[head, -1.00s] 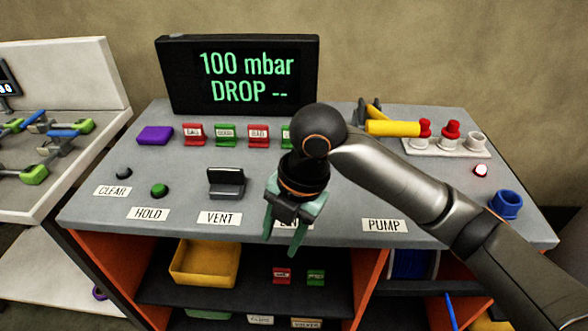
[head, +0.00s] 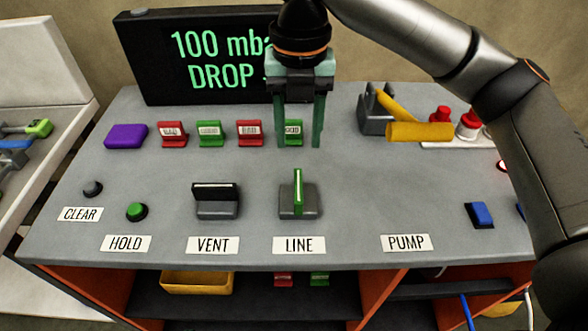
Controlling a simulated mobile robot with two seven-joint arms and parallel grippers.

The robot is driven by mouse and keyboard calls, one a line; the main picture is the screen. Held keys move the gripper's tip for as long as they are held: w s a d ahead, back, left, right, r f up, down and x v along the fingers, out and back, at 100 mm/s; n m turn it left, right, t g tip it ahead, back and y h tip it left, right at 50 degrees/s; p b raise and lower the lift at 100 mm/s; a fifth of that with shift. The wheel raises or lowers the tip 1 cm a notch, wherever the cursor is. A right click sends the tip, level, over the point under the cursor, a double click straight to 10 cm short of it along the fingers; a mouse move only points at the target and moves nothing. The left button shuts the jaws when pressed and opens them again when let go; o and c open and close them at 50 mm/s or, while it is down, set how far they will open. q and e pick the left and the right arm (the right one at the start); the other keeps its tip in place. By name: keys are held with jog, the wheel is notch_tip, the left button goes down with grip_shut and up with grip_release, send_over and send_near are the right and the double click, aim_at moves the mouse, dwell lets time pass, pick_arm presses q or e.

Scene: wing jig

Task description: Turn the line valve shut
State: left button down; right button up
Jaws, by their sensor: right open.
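The line valve (head: 298,203) sits on the grey bench top behind the LINE label (head: 299,245). Its upright green handle points front to back, with a pale stripe along the top. My right gripper (head: 299,142) is open and empty, fingers pointing down. In the picture it is above and behind the line valve, apart from it, and overlaps a green tag (head: 293,128). The vent valve (head: 216,202) stands to the left, its dark handle lying left to right. My left gripper is out of view.
The display (head: 200,60) reads 100 mbar, partly hidden by my right arm. Red and green tags and a purple block (head: 126,137) stand along the back. A yellow-handled lever (head: 420,131) is at back right. The bench top around the line valve is clear.

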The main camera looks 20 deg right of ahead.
aim_at(299, 185)
jog(key=f, duration=0.5)
jog(key=f+b, duration=0.1)
jog(key=f, duration=0.5)
jog(key=shift+s+f, duration=0.2)
jog(key=shift+f, duration=0.1)
grip_shut()
